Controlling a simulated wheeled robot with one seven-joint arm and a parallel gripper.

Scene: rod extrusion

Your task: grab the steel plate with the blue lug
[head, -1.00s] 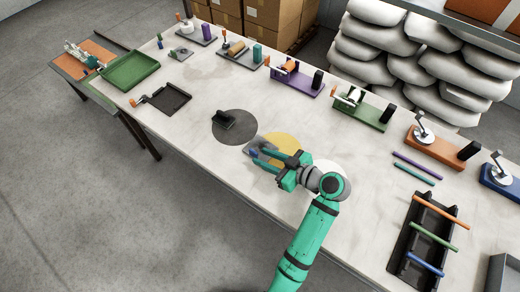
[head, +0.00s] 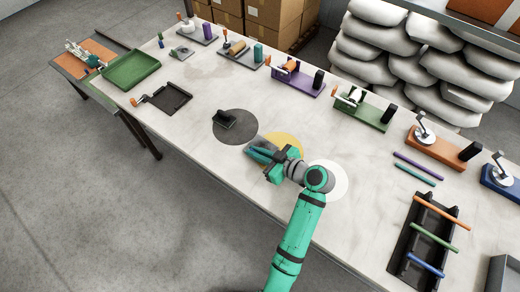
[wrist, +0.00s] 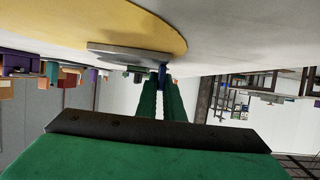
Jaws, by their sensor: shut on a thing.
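The steel plate (wrist: 125,50) is a thin grey slab in the wrist view, lying by the edge of the yellow circle. Its blue lug (wrist: 162,75) stands between my fingertips. My gripper (wrist: 160,88) is shut on the blue lug, with its two green fingers close together. In the head view, my gripper (head: 254,150) is low over the table at the left edge of the yellow circle. A grey part of the plate (head: 264,141) shows just behind the fingers there; the lug is hidden by them.
A dark grey circle (head: 238,135) with a black block (head: 223,119) lies to the left. The yellow circle (head: 287,142) and white circle (head: 341,178) lie to the right. A black rack with colored rods (head: 412,245) stands at the front right. Several fixtures line the back.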

